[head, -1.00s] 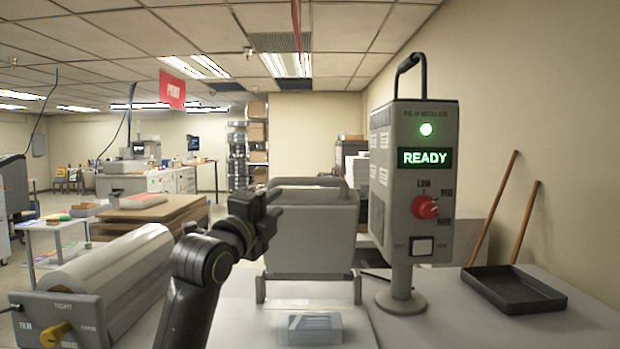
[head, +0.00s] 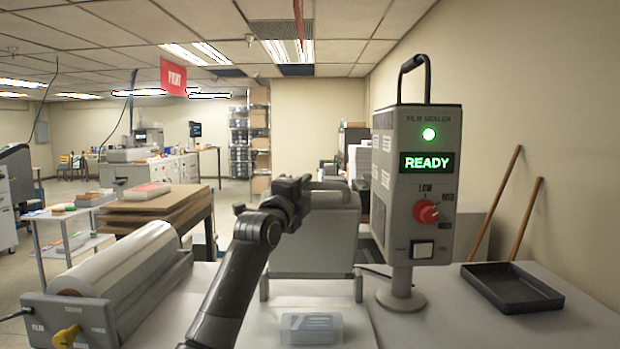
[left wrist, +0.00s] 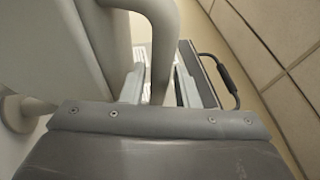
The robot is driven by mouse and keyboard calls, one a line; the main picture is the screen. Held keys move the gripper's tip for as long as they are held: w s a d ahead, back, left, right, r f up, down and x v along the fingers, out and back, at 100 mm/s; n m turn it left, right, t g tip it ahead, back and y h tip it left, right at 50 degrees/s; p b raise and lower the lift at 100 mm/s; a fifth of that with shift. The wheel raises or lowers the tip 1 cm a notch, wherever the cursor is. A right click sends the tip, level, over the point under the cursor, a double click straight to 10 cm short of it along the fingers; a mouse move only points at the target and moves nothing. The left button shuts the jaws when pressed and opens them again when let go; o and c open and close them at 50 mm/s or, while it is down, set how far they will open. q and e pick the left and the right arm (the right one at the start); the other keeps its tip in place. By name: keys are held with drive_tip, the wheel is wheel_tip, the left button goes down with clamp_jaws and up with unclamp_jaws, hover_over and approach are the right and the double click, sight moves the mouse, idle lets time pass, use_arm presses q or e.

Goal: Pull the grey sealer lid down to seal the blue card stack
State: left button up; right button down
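The grey sealer lid (head: 312,247) stands raised behind the work surface, above its low frame. The blue card stack (head: 312,328), in a clear case, lies flat in front of it, apart from the lid. My left gripper (head: 302,192), dark, is at the upper left part of the lid, partly overlapping it. My right gripper is not in view.
The film sealer control box (head: 418,185) stands right of the lid, with a green READY display. A black tray (head: 512,287) lies further right. A film roll unit (head: 120,280) is at front left. Boards (head: 150,205) are stacked on a table behind it.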

use_arm(q)
drive_tip(key=shift+p+x, duration=0.65)
drive_tip(key=shift+x, duration=1.1)
clamp_jaws()
